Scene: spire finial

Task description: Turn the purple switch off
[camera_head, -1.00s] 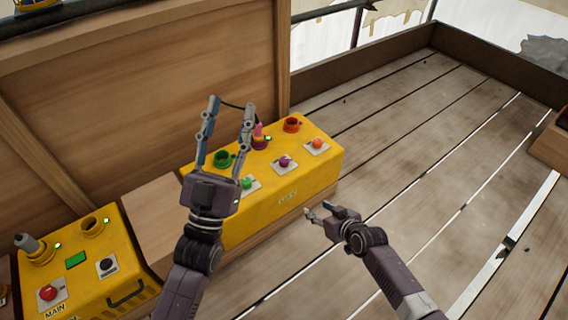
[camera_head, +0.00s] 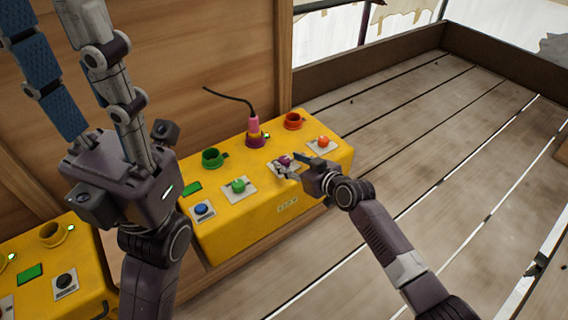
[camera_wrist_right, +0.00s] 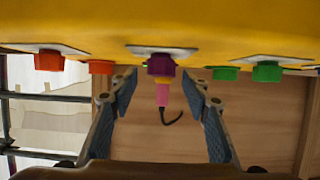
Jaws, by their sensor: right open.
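The purple switch (camera_head: 284,160) sits on a pale plate on the front of the yellow box (camera_head: 262,205), partly hidden by my right gripper. My right gripper (camera_head: 289,167) is open, with its fingertips close around the switch. In the right wrist view the purple switch (camera_wrist_right: 161,66) shows between the two spread fingers (camera_wrist_right: 160,82), which do not visibly squeeze it. My left gripper (camera_head: 45,18) is raised at the upper left, fingers apart and empty, away from the switch.
A pink plug (camera_head: 254,126) with a black cable stands in the purple socket behind the switch. A green switch (camera_head: 238,186) and a red-orange switch (camera_head: 323,141) flank it. A blue button (camera_head: 202,209) is further left. The slatted floor (camera_head: 430,150) at right is clear.

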